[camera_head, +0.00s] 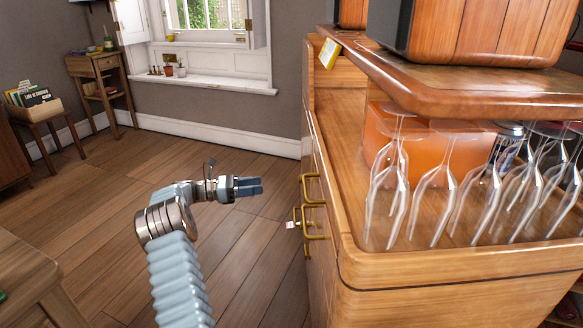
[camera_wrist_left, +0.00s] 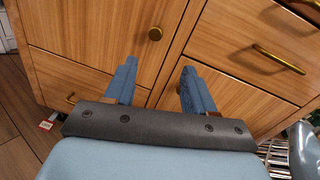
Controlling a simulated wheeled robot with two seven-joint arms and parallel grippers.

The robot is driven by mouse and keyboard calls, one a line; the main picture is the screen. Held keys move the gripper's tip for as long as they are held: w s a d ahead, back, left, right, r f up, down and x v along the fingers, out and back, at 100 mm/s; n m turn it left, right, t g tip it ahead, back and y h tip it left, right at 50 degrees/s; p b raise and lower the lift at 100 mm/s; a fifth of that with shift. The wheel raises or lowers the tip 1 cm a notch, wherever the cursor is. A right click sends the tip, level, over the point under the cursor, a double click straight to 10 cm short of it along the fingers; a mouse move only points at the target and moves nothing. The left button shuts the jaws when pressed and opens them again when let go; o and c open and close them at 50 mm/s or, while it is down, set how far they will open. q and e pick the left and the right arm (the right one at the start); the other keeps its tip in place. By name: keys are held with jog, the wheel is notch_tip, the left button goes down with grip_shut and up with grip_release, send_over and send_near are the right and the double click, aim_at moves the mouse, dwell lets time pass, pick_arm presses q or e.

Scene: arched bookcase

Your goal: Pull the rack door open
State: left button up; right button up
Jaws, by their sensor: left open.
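The wooden rack (camera_head: 430,285) fills the right of the head view. The door looks shut. My left gripper (camera_head: 250,187) is in front of the rack's face, left of it in the head view. Its blue fingers (camera_wrist_left: 158,75) are apart and empty, with the knob beyond the gap between them. My right gripper is not in view.
A drawer with a brass bar handle (camera_wrist_left: 279,59) is right of the door. Brass handles (camera_head: 313,188) stick out from the rack's side. Stemmed glasses (camera_head: 435,190) hang inside the rack under its top. The wooden floor (camera_head: 100,210) left of the rack is clear.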

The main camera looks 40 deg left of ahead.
pick_arm(q)
jog(key=x, duration=1.3)
jog(key=shift+w, duration=0.55)
grip_shut()
